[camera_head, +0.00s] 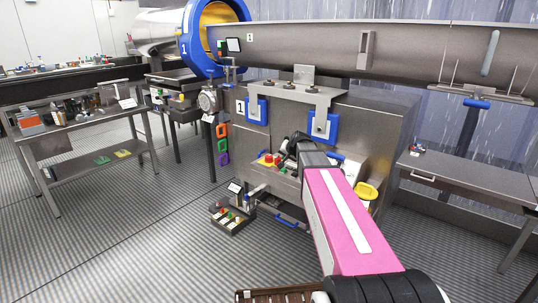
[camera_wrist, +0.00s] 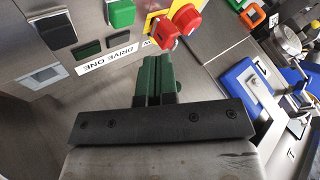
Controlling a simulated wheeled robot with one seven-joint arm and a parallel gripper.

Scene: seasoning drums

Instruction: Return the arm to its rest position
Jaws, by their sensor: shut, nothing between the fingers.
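My arm (camera_head: 345,220), pink with a white stripe, reaches forward from the bottom right of the head view toward the steel drum stand. Its black far end hides my gripper there. In the wrist view my gripper (camera_wrist: 157,78) shows as two dark green fingers, close together with nothing between them. They point toward a control panel with a "DRIVE ONE" label (camera_wrist: 107,60). A red switch (camera_wrist: 182,24) on a yellow plate is just beyond the fingertips; I cannot tell whether they touch.
The panel also has a green button (camera_wrist: 122,12). A bench (camera_head: 75,128) stands left, a table (camera_head: 470,178) right. A small parts caddy (camera_head: 232,222) sits low near the stand. Open floor lies left.

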